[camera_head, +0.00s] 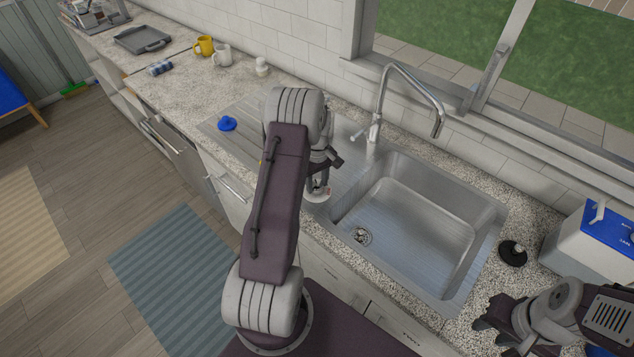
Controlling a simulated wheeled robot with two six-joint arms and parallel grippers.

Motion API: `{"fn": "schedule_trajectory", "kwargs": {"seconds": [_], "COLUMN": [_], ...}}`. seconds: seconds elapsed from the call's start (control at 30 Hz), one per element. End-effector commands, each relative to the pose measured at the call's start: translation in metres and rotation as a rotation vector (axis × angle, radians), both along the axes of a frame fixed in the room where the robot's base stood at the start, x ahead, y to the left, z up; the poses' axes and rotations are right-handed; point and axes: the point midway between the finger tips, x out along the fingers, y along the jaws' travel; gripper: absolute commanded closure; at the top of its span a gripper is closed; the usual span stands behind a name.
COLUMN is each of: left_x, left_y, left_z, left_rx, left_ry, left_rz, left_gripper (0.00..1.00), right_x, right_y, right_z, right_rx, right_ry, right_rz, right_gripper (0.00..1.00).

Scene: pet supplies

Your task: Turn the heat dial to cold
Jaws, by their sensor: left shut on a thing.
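My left gripper (318,184) is at the left rim of the sink, partly hidden behind my own arm. My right gripper (487,326) is low at the right, over the counter in front of the black round stopper-like thing. Its dark fingers point left, and I cannot tell whether they are open or shut. No other clear dial shows.
The steel sink (480,222) with its tall faucet (411,80) fills the middle. A black round thing (512,254) and a white box with a blue lid (577,252) stand right. A blue thing (227,124), mugs (222,55) and a tray (142,39) are left.

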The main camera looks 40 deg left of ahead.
Motion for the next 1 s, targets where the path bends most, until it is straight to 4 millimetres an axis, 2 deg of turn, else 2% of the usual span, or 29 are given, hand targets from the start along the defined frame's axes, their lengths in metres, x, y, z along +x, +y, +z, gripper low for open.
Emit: {"fn": "schedule_trajectory", "kwargs": {"seconds": [0.03,0.67,0.7,0.77,0.8,1.0], "left_x": [0.0044,0.0041,0.0041,0.0038,0.0033,0.0018], "left_y": [0.0027,0.0026,0.0025,0.0023,0.0021,0.0011], "left_z": [0.004,0.0036,0.0036,0.0033,0.003,0.0015], "left_rx": [0.008,0.007,0.007,0.007,0.005,0.003], "left_ry": [-0.015,-0.014,-0.014,-0.012,-0.011,-0.006], "left_rz": [0.013,0.061,0.06,0.06,0.06,0.059], "left_gripper": [1.0,1.0,0.57,0.4,0.38,0.38], "right_x": [0.0,0.0,0.0,0.0,0.0,0.0], "right_y": [0.0,0.0,0.0,0.0,0.0,0.0], "right_z": [0.0009,0.0012,0.0012,0.0012,0.0011,0.0009], "right_rx": [0.0,0.0,0.0,0.0,0.0,0.0], "right_ry": [0.0,0.0,0.0,0.0,0.0,0.0], "right_rz": [0.0,0.0,0.0,0.0,0.0,0.0], "right_gripper": [0.64,0.64,0.64,0.64,0.64,0.64]}}
